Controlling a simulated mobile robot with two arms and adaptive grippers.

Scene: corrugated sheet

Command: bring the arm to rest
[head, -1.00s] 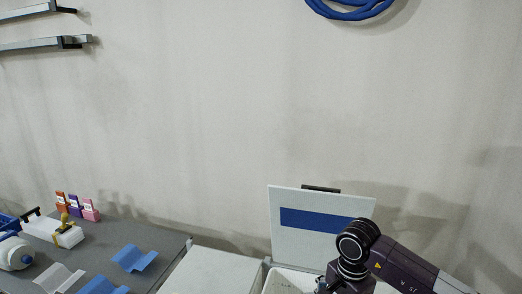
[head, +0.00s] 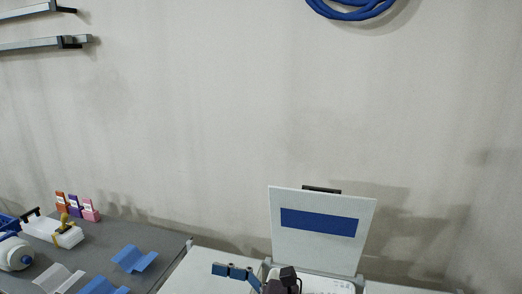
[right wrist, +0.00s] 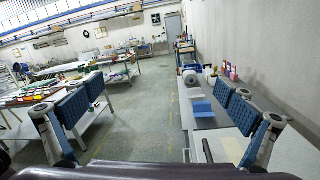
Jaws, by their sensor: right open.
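My right gripper (right wrist: 158,106) is open and empty in the right wrist view, with its two blue-padded fingers wide apart. In the head view, part of my right gripper (head: 234,272) shows low at the bottom edge, in front of the white lidded box. The raised white lid (head: 318,230) with a blue stripe stands upright behind it. My left gripper is not in view.
A grey table (head: 150,238) at the left holds blue corrugated pieces (head: 133,259), a pale corrugated piece (head: 60,279), a white round item (head: 15,254) and small coloured boxes (head: 74,205). A blue coil (head: 350,8) hangs on the wall. The air above the tables is clear.

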